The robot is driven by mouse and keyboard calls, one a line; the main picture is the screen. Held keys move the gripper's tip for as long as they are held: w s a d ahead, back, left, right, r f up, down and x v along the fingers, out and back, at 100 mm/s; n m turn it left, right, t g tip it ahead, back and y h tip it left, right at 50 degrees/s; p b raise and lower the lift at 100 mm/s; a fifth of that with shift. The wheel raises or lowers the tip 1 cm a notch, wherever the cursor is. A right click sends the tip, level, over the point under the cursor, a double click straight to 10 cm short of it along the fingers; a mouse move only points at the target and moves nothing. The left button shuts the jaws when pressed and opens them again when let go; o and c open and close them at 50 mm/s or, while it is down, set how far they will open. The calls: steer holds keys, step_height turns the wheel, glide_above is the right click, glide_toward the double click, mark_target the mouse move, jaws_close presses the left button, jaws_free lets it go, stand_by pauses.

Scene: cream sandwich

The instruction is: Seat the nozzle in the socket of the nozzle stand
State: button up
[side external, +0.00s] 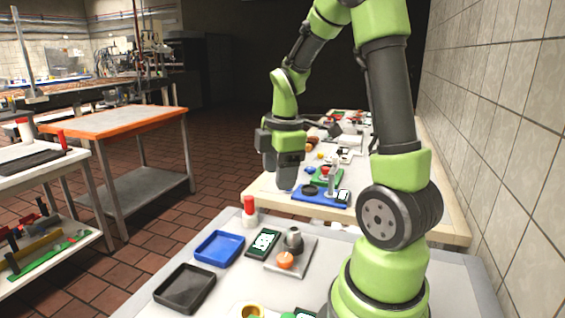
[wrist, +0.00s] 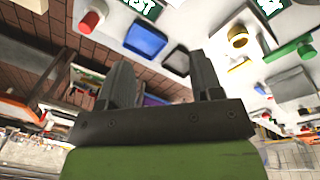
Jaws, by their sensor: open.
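A dark grey, cone-like piece that looks like the nozzle (side external: 294,241) stands upright on a light grey plate (side external: 305,262), which may be the nozzle stand. An orange rounded piece (side external: 285,260) is on the same plate, in front of the dark piece. I cannot tell whether the dark piece sits in a socket. My gripper (side external: 287,190) is up and behind the plate, apart from it. In the wrist view my gripper (wrist: 162,62) has its two dark fingers spread with nothing between them. The nozzle cannot be made out in the wrist view.
A blue tray (side external: 219,248), black tray (side external: 185,288), dark card (side external: 263,243) and red-capped white bottle (side external: 249,212) are on the near table. Behind, a second table holds a blue base (side external: 308,195) and several small items. A tiled wall (side external: 510,130) bounds the right.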

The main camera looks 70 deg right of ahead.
steer(key=s+a+r+m+t+y, duration=0.1)
steer(key=s+a+r+m+t, duration=0.2)
steer(key=a+r+m, duration=0.2)
steer(key=s+a+r+m+t+y, duration=0.1)
steer(key=s+a+r+m+t, duration=0.2)
steer(key=a, duration=0.9)
step_height(320, 180, up, 2)
steer(key=m, duration=0.4)
steer(key=shift+s+a+r+m+y, duration=0.15)
steer(key=shift+s+a+m+y, duration=0.15)
steer(key=shift+m, duration=0.1)
steer(key=shift+o, duration=0.4)
steer(key=shift+d, duration=0.1)
